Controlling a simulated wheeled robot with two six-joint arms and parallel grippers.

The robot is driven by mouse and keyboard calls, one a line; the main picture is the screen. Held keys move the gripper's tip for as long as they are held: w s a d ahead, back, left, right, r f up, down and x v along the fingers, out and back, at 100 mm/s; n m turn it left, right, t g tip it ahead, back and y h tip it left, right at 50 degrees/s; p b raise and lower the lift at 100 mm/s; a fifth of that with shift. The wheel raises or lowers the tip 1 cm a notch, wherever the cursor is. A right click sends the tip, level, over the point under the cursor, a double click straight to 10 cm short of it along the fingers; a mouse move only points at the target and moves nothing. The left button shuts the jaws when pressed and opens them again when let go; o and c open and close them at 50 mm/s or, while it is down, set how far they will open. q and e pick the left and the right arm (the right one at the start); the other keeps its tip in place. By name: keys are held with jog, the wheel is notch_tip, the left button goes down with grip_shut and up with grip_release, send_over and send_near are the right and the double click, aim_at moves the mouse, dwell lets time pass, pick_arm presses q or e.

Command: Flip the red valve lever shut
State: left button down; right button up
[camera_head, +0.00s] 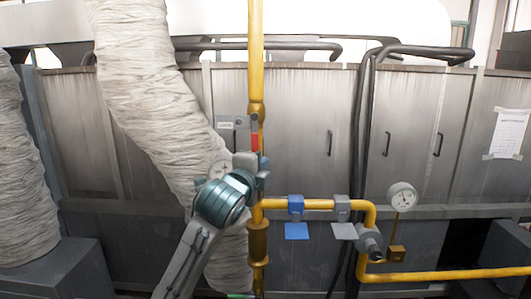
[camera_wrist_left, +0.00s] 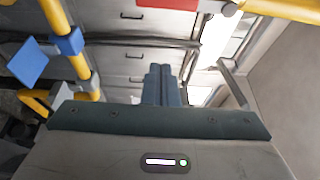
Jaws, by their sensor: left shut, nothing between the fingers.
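The red valve lever (camera_head: 255,141) shows as a short red piece against the vertical yellow pipe (camera_head: 256,55). Its lower part is hidden behind my gripper or ends there; I cannot tell which. My left gripper (camera_head: 263,168) is just below the red piece, in front of the pipe. Its fingers (camera_wrist_left: 160,85) are together and empty in the wrist view. Whether they touch the lever I cannot tell. My right gripper is not in view.
A blue valve (camera_head: 296,204) and a grey valve (camera_head: 342,206) sit on the horizontal yellow pipe to the right. A pressure gauge (camera_head: 402,196) stands farther right. A thick pale duct (camera_head: 150,90) runs behind my left arm. Grey cabinets (camera_head: 295,110) form the background.

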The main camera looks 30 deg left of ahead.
aim_at(255, 138)
pick_arm(q)
jog(key=p+x, duration=0.3)
jog(key=x, duration=0.7)
jog(key=s+a, duration=0.2)
jog(key=a, duration=0.1)
jog(key=shift+a+p, duration=0.2)
jog(key=shift+p, duration=0.2)
jog(key=shift+a, duration=0.1)
